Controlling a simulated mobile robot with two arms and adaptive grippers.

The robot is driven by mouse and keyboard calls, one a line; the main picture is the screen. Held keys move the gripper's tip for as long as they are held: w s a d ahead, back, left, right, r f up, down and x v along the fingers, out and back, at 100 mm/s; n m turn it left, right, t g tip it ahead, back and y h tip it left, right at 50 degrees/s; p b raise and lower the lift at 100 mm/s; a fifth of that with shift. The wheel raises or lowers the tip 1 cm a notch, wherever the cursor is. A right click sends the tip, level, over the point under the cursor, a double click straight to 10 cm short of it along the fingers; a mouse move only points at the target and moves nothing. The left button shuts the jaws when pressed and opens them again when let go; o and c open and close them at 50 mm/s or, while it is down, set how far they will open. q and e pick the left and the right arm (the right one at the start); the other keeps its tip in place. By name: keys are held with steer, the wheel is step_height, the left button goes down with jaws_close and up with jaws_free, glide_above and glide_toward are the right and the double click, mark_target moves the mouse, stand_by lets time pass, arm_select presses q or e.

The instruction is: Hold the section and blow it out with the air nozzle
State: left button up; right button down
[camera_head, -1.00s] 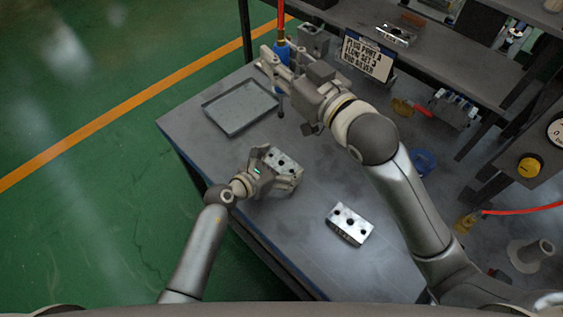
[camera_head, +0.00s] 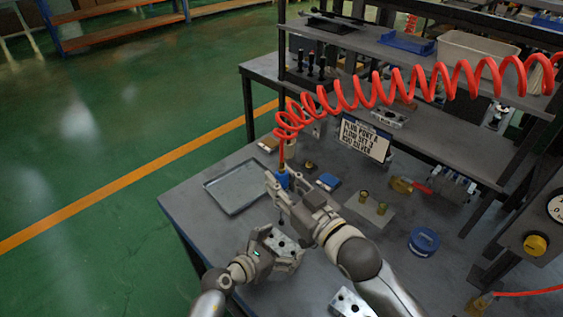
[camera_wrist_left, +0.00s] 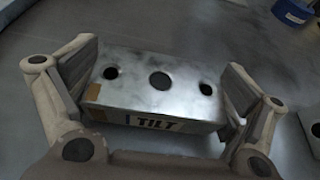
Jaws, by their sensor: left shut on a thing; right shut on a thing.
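The section is a silver metal block (camera_head: 281,240) with dark round holes on top. In the left wrist view the block (camera_wrist_left: 155,82) shows three holes and a "TILT" label on its near side. My left gripper (camera_head: 279,255) is shut on it, with a finger at each end (camera_wrist_left: 165,95). The air nozzle (camera_head: 282,181) has a blue body on a red coiled hose (camera_head: 375,88). My right gripper (camera_head: 280,193) is shut on the nozzle and holds it upright, above and behind the block.
An empty grey tray (camera_head: 213,204) lies at the left. A sign (camera_head: 364,138) stands behind.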

mark_target(282, 211)
step_height(282, 211, down, 2)
steer(key=shift+s, duration=0.15)
steer(key=shift+f, duration=2.4)
steer(key=shift+s+f, duration=0.1)
steer(key=shift+f, duration=1.05)
stand_by(1.7)
steer(key=shift+r, duration=3.95)
arm_select(q)
steer(key=o, duration=1)
